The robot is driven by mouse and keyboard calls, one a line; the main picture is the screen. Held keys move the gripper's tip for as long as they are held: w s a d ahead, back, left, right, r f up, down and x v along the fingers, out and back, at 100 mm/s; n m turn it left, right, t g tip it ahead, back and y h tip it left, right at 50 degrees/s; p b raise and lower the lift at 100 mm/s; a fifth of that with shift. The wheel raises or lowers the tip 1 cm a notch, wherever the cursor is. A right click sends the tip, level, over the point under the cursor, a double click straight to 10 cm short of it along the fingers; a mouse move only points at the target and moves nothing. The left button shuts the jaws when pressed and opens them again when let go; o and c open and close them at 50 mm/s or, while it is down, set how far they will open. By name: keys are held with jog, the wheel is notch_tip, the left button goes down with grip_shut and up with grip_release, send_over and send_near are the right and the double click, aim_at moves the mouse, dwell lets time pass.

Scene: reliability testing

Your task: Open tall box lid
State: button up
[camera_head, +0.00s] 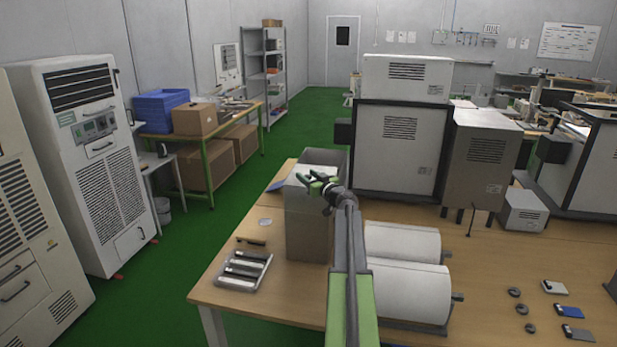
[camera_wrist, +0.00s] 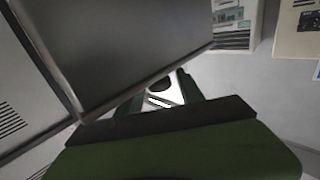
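The tall box (camera_head: 309,230) is a pale grey upright box near the left end of the wooden table. A darker grey panel (camera_head: 325,157) stands up at its top rear and looks like its raised lid; how far it is open is hard to tell. My green gripper (camera_head: 318,181) is at the top of the box, in front of this panel, and hides part of the box's top. In the wrist view a large dark panel (camera_wrist: 130,45), probably the lid, fills the upper left. My gripper (camera_wrist: 163,91) has its fingers apart with nothing visible between them; contact with the panel is unclear.
Two white cylinders (camera_head: 402,285) lie right of my arm. A tray of dark-and-light items (camera_head: 244,270) lies left of the box. Large grey machines (camera_head: 400,150) stand behind on the table. The table's front right is mostly clear apart from small parts (camera_head: 554,287).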

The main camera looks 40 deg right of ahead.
grip_shut()
dwell(1.1)
